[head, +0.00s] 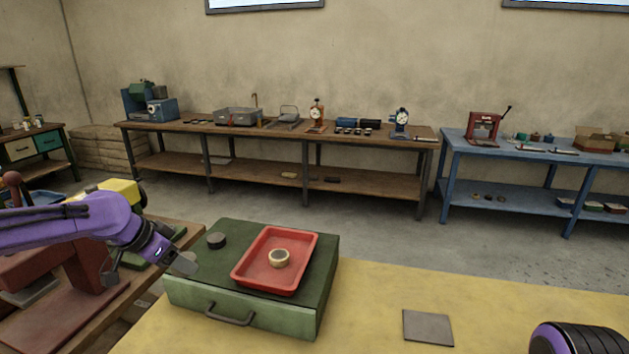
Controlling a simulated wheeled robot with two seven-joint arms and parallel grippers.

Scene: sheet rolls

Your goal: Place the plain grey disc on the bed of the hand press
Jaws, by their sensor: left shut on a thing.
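My left gripper (172,256) comes in from the left and is shut on a plain grey disc (185,263), held near the left edge of a green case. Part of the disc is hidden by the fingers. A dark red machine with a lever, which looks like the hand press (80,320), stands on a wooden bench at the left, behind and below my left arm. My arm hides part of it, and its bed is not clear. A darker disc (216,241) lies on the green case. My right gripper is not in view.
The green case (245,314) stands on a yellow tabletop (375,290) and carries a red tray (303,276) with a pale-rimmed disc (279,258). A grey square plate (428,327) lies to the right. A smaller red press (483,127) stands on the far blue bench.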

